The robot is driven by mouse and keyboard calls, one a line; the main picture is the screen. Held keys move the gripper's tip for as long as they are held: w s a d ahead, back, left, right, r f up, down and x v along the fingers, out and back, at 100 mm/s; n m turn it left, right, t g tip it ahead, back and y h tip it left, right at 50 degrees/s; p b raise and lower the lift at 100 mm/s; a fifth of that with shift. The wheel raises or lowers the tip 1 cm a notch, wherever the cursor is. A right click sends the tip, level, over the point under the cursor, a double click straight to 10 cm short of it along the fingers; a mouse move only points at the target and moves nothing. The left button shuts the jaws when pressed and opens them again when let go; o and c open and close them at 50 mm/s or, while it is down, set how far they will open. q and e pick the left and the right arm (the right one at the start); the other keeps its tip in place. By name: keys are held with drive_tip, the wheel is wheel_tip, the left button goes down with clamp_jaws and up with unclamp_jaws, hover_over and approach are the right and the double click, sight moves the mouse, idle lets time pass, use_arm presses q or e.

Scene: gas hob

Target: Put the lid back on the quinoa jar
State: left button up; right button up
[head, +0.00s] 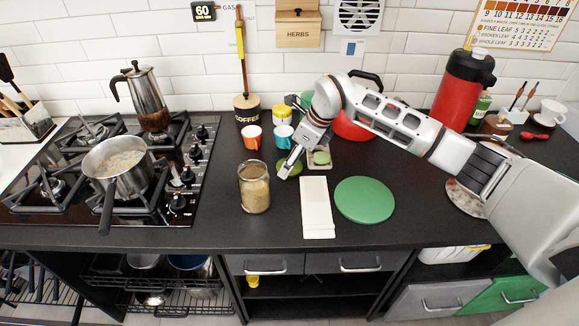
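The quinoa jar (255,190) is a clear glass jar of beige grain, standing upright and open-topped on the dark counter. My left gripper is out of view.
The hob with a saucepan (117,167) is at left. Counter in front of the jar is clear.

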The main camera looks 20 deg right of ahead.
drive_tip(key=shift+w+a+f, duration=0.2)
drive_tip(key=shift+f, duration=0.35)
drive_tip(key=c, duration=0.8)
drive_tip(key=shift+c, duration=0.2)
drive_tip(key=shift+r, duration=0.1)
wheel_tip(320, 180, up, 20)
drive_tip(key=p, duration=0.1)
drive_tip(key=shift+c, duration=0.2)
